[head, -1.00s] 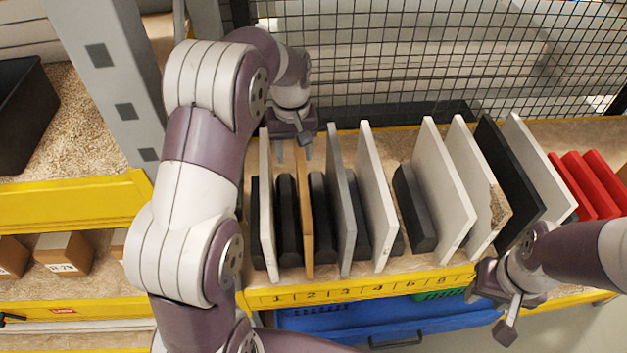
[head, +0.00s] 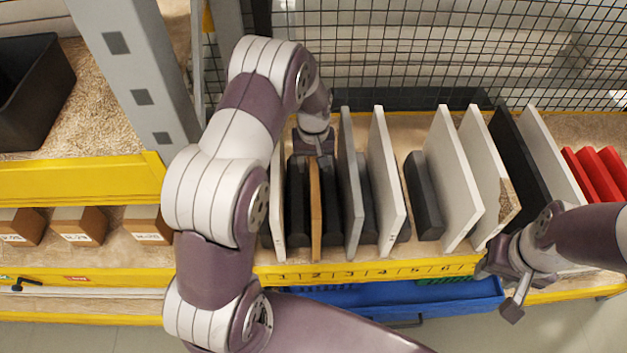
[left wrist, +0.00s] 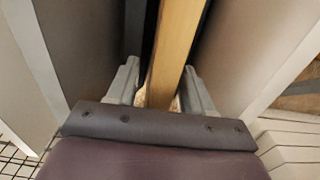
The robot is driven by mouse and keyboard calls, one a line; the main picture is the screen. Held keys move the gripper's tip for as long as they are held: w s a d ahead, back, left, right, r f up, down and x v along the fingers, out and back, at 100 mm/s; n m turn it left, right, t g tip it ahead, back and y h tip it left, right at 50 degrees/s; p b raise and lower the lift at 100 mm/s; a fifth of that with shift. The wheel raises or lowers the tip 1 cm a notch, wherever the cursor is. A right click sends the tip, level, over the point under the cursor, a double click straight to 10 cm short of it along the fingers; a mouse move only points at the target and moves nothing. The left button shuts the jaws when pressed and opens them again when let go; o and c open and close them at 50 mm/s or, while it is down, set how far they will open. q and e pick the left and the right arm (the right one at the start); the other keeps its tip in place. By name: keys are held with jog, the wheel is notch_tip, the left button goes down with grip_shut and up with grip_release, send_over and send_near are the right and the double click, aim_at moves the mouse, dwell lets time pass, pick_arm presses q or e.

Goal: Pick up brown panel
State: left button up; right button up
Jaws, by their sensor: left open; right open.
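The brown panel (head: 316,210) stands upright on edge in the rack, near the number 2 mark, between dark holders. In the left wrist view the brown panel (left wrist: 174,50) runs between the two fingers of my left gripper (left wrist: 160,92), which is open around it, with a gap to the fingers. In the head view my left gripper (head: 314,148) is at the panel's upper back end, its fingertips partly hidden. My right gripper (head: 512,285) is open and empty at the shelf's front right, away from the brown panel.
A white panel (head: 278,200) stands close left of the brown one, and a grey panel (head: 350,185) close right. More white panels, a black panel (head: 520,160) and red pieces (head: 600,172) stand further right. A wire mesh (head: 420,50) closes the back. A blue bin (head: 380,298) sits below.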

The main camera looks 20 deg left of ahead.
pick_arm(q)
grip_shut()
jog(key=shift+w+r, duration=0.1)
jog(key=shift+w, duration=0.05)
dwell(1.2)
